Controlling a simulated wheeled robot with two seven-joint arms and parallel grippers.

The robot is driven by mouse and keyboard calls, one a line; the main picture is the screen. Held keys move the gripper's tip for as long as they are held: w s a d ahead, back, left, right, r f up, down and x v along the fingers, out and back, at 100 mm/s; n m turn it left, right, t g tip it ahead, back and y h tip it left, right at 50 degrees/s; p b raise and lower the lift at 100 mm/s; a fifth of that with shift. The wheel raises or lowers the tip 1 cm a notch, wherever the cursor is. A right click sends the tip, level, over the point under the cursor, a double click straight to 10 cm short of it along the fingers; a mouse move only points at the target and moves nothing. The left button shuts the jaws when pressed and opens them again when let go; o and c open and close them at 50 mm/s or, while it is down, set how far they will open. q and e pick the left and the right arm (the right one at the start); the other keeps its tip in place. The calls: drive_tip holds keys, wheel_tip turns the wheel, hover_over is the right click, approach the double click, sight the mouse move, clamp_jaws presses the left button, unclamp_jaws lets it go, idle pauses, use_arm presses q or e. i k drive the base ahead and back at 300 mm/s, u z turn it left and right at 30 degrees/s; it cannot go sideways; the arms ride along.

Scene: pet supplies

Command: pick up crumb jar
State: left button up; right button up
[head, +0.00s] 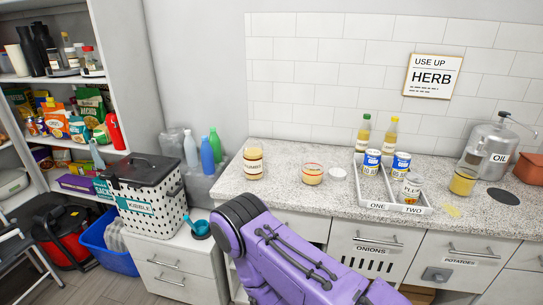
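A clear jar (253,160) with tan contents and a pale label stands upright at the left end of the speckled counter (290,199). Its label is too small to read surely, so I cannot confirm it is the crumb jar. A shorter open glass container (312,174) with tan contents stands to its right, with a white round lid-like disc (337,173) beside it. Another clear container (463,181) with yellow contents stands at the right of the counter. A purple arm link of mine crosses the lower middle in front of the counter. Neither gripper is in view.
A white divided tray (379,206) marked ONE and TWO holds cans and bottles. A metal OIL can (493,145) stands at right, near a yellow spill (452,211). A KIBBLE bin (150,199) and teal scoop (202,229) sit on the lower cabinet at left.

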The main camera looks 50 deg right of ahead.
sight(253, 150)
drive_tip(key=z, duration=0.75)
drive_tip(key=i, duration=0.75)
drive_tip(key=z, duration=0.9)
